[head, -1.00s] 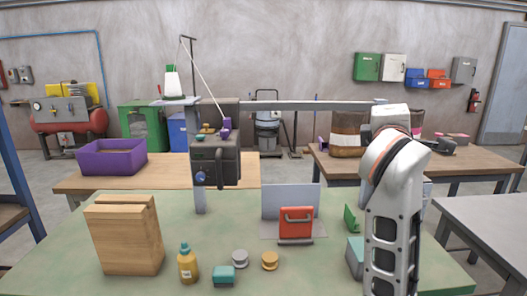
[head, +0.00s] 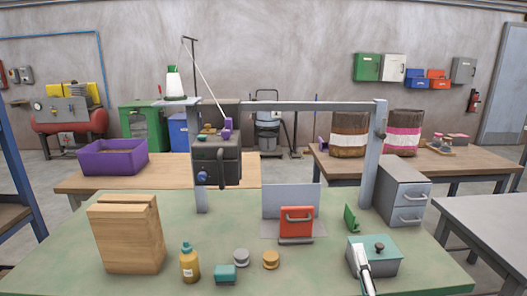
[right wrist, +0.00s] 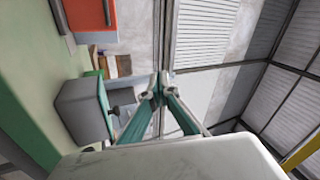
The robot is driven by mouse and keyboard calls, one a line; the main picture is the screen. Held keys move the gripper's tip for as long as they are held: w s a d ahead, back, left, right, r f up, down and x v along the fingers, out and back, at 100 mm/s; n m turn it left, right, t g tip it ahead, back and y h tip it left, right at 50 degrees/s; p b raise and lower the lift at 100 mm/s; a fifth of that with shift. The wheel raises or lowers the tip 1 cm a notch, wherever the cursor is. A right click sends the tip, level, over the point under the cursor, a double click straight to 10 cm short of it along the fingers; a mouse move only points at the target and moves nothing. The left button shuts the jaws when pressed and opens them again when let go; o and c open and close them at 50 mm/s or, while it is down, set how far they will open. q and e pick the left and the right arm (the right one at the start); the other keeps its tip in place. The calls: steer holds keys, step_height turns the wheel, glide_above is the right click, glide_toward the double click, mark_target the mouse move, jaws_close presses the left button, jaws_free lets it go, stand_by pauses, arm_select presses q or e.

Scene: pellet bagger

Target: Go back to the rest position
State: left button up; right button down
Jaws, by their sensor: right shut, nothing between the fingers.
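My right gripper (head: 357,249) is low at the front right of the green bench in the head view, in front of the grey box with a teal lid (head: 385,266). In the right wrist view its fingers (right wrist: 160,82) are together at the tips with nothing between them. The same grey box shows there to the left of the fingers (right wrist: 78,110). I cannot tell the exact gap between gripper and box. My left gripper is not in view.
A grey frame (head: 290,106) spans the bench. A grey table (head: 490,220) stands at right.

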steer(key=s+a+f+n+g+y, duration=0.25)
steer(key=s+f+n, duration=0.3)
steer(key=f, duration=0.55)
steer(key=s+a+f+n+g+y, duration=0.2)
steer(key=s+f+n+g, duration=0.2)
steer(key=f+n, duration=0.5)
steer(key=s+d+f+n+g+h, duration=0.2)
steer(key=s+f+n+g, duration=0.3)
steer(key=s+f, duration=0.8)
step_height(320, 180, down, 3)
steer(key=shift+s+d+f+g, duration=0.15)
steer(key=shift+d+g, duration=0.1)
steer(key=shift+g, duration=0.1)
